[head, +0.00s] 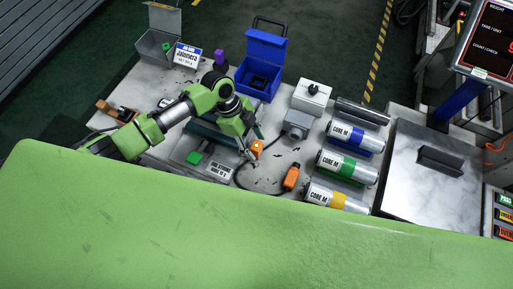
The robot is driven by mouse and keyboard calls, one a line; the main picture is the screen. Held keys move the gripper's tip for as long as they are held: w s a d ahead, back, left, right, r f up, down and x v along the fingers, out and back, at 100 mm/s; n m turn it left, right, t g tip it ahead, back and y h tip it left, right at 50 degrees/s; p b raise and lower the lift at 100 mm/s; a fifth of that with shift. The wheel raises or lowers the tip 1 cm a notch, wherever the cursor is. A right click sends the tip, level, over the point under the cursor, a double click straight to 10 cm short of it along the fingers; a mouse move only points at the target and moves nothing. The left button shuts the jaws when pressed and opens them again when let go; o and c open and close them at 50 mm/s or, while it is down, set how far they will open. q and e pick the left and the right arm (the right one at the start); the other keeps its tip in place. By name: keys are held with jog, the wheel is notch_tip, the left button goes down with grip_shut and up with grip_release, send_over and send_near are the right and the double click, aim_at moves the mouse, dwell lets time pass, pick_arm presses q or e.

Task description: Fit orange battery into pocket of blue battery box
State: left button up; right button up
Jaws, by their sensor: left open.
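The blue battery box (262,52) stands at the back of the table with its lid raised and a dark pocket inside. A small orange block (257,147), which looks like the orange battery, lies near the middle of the table. My left gripper (249,156) points down right beside it, open; whether the fingers touch the block is too small to tell. A second orange piece with a dark end (291,177) lies further right, by a black cable. My right gripper is not in view.
Several silver rolls, including one with a green band (346,167), lie to the right. A grey-white box (311,95) and a grey device (297,124) stand between them and the blue box. A purple-topped bottle (220,60) stands left of the blue box. A large green surface fills the foreground.

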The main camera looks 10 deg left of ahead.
pick_arm(q)
jog(key=shift+x, duration=1)
jog(key=shift+d, duration=0.1)
grip_shut()
